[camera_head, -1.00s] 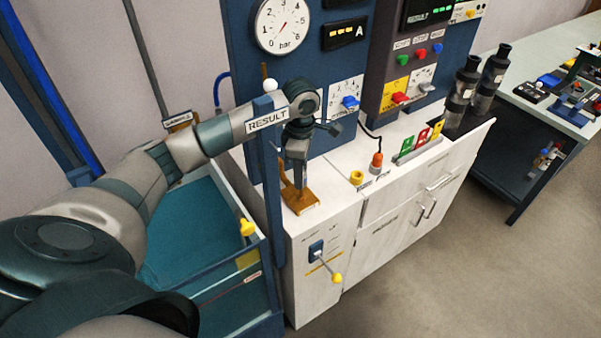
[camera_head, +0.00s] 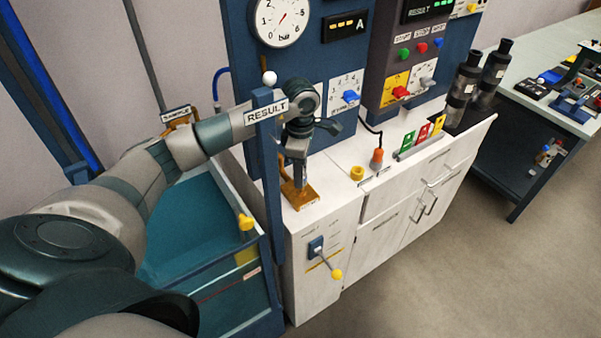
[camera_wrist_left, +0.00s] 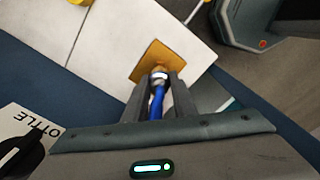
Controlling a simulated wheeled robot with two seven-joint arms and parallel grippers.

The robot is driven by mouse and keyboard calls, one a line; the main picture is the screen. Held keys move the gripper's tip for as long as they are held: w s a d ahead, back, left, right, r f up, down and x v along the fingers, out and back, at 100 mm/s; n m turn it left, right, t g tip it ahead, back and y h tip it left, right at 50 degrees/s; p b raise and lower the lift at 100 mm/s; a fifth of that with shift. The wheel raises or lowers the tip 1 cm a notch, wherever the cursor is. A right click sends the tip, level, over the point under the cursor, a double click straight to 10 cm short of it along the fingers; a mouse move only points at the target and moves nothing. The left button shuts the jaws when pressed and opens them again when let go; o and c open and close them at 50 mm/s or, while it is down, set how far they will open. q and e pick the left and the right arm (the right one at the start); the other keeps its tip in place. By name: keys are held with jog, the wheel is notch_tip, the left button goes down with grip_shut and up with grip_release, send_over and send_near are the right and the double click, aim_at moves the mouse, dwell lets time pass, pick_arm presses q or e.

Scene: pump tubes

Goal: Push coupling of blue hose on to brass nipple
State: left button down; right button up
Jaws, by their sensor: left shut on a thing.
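My left gripper (camera_head: 298,182) points down over a brass-coloured bracket (camera_head: 305,196) on the near left corner of the white cabinet. In the left wrist view its two fingers (camera_wrist_left: 157,92) are shut on the blue hose (camera_wrist_left: 157,103). The hose's silvery coupling (camera_wrist_left: 159,76) shows at the fingertips, in front of the brass-coloured plate (camera_wrist_left: 150,62). The brass nipple is not clearly visible; the coupling and fingers cover that spot. I cannot tell whether the coupling touches or sits on it. My right gripper is not in view.
A teal-lined bin (camera_head: 190,235) lies below the arm. A yellow ring (camera_head: 357,173) and an orange-capped plug (camera_head: 377,157) stand on the cabinet top to the right.

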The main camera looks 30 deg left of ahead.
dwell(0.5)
pick_arm(q)
jog(key=shift+b, duration=0.55)
dwell(1.2)
jog(key=shift+f+b, duration=0.7)
jog(key=shift+b, duration=0.25)
jog(key=shift+s+f+b, duration=0.1)
jog(key=shift+f+b, duration=0.95)
jog(key=shift+f, duration=0.05)
dwell(0.4)
